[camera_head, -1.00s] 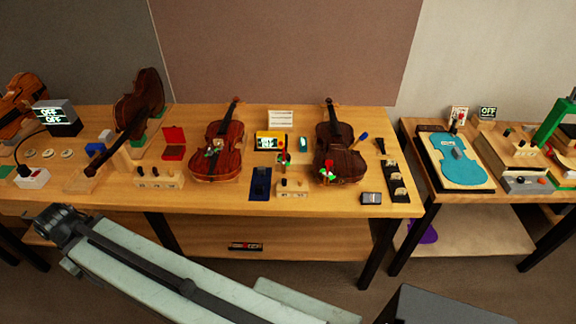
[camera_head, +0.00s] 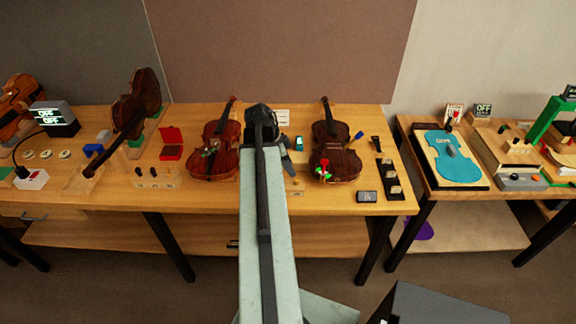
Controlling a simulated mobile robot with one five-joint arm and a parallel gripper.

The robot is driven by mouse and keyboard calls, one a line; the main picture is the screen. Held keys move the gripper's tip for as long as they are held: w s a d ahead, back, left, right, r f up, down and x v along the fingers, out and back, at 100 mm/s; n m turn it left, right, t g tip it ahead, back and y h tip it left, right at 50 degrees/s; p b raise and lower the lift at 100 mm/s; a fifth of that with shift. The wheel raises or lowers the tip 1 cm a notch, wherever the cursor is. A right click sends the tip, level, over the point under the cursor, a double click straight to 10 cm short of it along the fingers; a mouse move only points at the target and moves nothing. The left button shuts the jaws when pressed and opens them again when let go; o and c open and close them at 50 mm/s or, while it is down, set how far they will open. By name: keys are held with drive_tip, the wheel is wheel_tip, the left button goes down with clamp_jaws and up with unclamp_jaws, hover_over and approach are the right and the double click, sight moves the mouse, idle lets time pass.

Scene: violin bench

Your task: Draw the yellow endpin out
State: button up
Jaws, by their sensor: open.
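I cannot make out a yellow endpin anywhere in the head view. Two violins lie on the bench: a reddish brown violin (camera_head: 222,165) left of my arm and a darker violin (camera_head: 345,165) right of it. The lower end of the darker one carries a small red and green piece (camera_head: 323,170). My arm reaches up the middle of the picture, its dark end over the bench between the violins.
A red open box (camera_head: 172,145) and a pale block with dark pegs (camera_head: 155,178) stand left. A small grey device (camera_head: 367,197) and a dark tray (camera_head: 391,180) lie right. A second table holds a blue violin-shaped plate (camera_head: 452,158). A floor gap separates the tables.

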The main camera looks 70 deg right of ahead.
sight(297, 179)
drive_tip(key=b+x, duration=0.6)
drive_tip(key=x, duration=0.1)
drive_tip(key=shift+w+f+b, duration=0.1)
drive_tip(key=shift+b, duration=0.25)
drive_tip(key=shift+d+f+b, duration=0.1)
drive_tip(key=shift+f+b, duration=0.3)
drive_tip(key=shift+r, duration=0.1)
drive_tip(key=c, duration=0.9)
drive_tip(key=shift+s, duration=0.25)
clamp_jaws()
